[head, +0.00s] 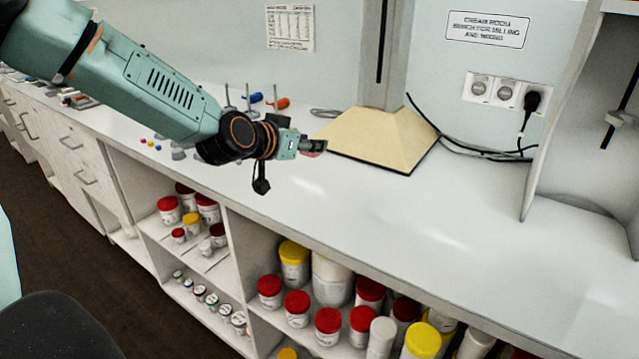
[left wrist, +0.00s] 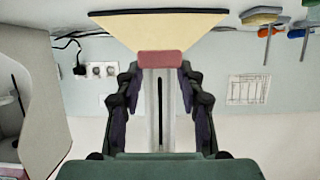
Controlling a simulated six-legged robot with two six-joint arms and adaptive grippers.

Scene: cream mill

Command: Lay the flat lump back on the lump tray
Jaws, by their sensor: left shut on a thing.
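My left gripper (head: 308,146) comes in from the left above the white bench, in front of the cream sloped base of the post. It is shut on the flat lump, a small pinkish-red piece (left wrist: 160,58) that shows between the fingertips in the left wrist view. In the head view only a bit of the lump (head: 319,153) shows beside the fingers. The lump appears clear of the bench. I cannot make out the lump tray for certain in either view. My right gripper is not in view.
The cream sloped base (head: 385,140) stands at the back of the bench. Thin stands, blue and orange-handled things (head: 283,103) and small coloured pieces (head: 150,143) lie to the left. A white cabinet (head: 575,110) stands right. The bench front (head: 400,220) is clear.

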